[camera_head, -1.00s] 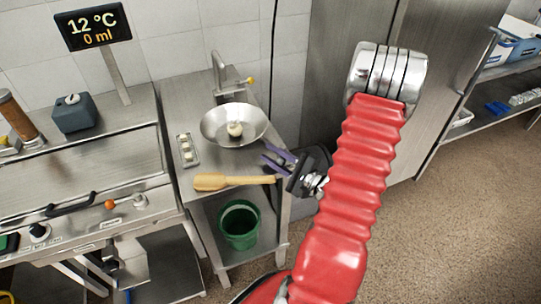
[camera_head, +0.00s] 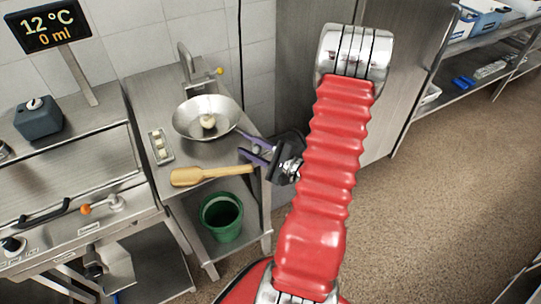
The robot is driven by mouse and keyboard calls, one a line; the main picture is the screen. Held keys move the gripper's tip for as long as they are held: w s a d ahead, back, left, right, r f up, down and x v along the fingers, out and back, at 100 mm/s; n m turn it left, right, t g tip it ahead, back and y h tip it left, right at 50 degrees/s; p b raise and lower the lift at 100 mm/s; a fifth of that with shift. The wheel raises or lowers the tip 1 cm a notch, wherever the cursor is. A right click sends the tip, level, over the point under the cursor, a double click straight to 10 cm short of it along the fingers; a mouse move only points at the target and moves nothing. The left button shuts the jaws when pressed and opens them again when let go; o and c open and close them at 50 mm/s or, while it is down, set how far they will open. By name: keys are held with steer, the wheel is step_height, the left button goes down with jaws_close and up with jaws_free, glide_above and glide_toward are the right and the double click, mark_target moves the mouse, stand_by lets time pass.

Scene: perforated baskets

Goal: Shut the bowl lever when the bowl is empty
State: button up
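The wide metal bowl (camera_head: 184,116) stands on the steel table below a tap. A small round whitish thing (camera_head: 208,121) is in it, so the bowl does not look empty. My gripper (camera_head: 243,143), with purple fingers, is open and empty over the table's right edge, just right of and in front of the bowl. I cannot tell for certain which part is the bowl lever. An orange-tipped handle (camera_head: 86,209) is on the steel unit's front at the left, and a small yellow tap handle (camera_head: 219,71) is behind the bowl.
A wooden paddle (camera_head: 205,175) lies in front of the bowl, its handle toward my gripper. A small tray with white pieces (camera_head: 160,147) is left of the bowl. A green bucket (camera_head: 222,217) stands below. The display (camera_head: 47,26) reads 12 °C, 0 ml. Floor at right is clear.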

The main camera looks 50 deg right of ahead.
steer(key=s+d, duration=0.1)
steer(key=s, duration=1.2)
steer(key=shift+d, duration=0.15)
steer(key=shift+w+a+y, duration=0.1)
steer(key=shift+a+y, duration=0.15)
steer(key=shift+y, duration=0.15)
steer(key=c, duration=0.3)
steer(key=w+a+r+n+g+y, duration=0.1)
steer(key=a, duration=0.1)
steer(key=w+a+n+g+y, duration=0.1)
steer(key=a+n+y, duration=0.1)
steer(key=a, duration=0.1)
steer(key=w+a+r+n+g+y, duration=0.1)
steer(key=a, duration=0.1)
steer(key=shift+w+a+r+n+y, duration=0.15)
steer(key=shift+w+r+n+y, duration=0.15)
steer(key=shift+w+r, duration=0.05)
jaws_close()
steer(key=s+a+r+n+g+h, duration=0.1)
steer(key=a+r+n+g, duration=0.1)
steer(key=a+n+g, duration=0.65)
steer(key=s+a+r+n+g, duration=0.1)
steer(key=a+r+n+g, duration=0.3)
steer(key=a, duration=0.7)
steer(key=a+r+n+t+h, duration=0.3)
steer(key=r+n+h, duration=0.3)
steer(key=r, duration=0.3)
steer(key=shift+w+a+r, duration=0.2)
steer(key=shift+a+r, duration=0.05)
steer(key=shift+r, duration=0.05)
